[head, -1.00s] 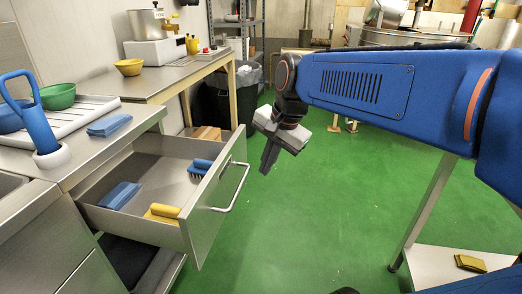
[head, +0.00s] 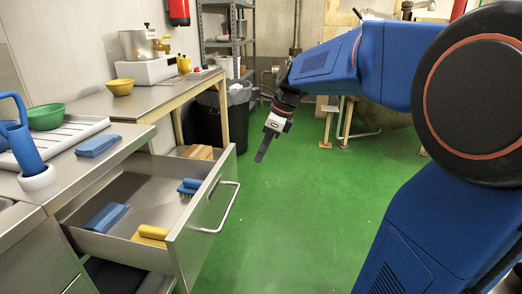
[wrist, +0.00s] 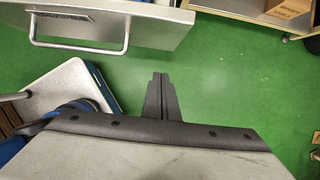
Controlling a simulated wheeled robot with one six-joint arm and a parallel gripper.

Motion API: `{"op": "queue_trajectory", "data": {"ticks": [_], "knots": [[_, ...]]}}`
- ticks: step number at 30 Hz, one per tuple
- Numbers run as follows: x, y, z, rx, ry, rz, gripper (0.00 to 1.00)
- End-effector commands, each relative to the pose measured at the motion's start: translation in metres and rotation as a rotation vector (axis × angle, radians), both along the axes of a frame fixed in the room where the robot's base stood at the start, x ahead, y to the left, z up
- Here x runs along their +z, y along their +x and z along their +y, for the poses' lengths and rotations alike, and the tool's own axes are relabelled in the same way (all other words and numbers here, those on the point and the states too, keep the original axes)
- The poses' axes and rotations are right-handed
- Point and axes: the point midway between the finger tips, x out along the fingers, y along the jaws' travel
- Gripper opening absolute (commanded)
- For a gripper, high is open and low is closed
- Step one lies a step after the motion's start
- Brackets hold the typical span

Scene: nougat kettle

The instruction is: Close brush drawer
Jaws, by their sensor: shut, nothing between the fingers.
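The brush drawer (head: 180,252) is pulled far out of the steel counter at the left in the head view. Its front panel carries a bar handle (head: 230,208). Inside lie a blue brush (head: 107,217), a yellow brush (head: 151,233) and another blue brush with bristles (head: 189,187). My gripper (head: 262,154) is shut and empty, pointing down over the green floor, to the right of the drawer front and apart from it. In the wrist view the handle (wrist: 80,50) and drawer front (wrist: 150,22) are at the top left, and my fingertips (wrist: 161,76) are below and right of them.
A wooden-legged bench (head: 150,98) and a black bin (head: 207,120) stand behind the drawer. Green floor (head: 300,220) is open right of the drawer.

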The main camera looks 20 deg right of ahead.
Motion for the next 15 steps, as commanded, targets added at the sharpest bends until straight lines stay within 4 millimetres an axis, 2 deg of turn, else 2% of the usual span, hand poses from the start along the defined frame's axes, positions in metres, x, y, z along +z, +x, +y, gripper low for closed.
{"op": "queue_trajectory", "data": {"ticks": [3, 11, 15], "knots": [[-0.021, 0.004, 0.008, 0.003, 0.001, 0.005, 0.00], [-0.064, 0.014, 0.021, 0.003, 0.000, 0.004, 0.00], [-0.061, 0.026, 0.037, 0.005, -0.001, -0.001, 0.00]]}}
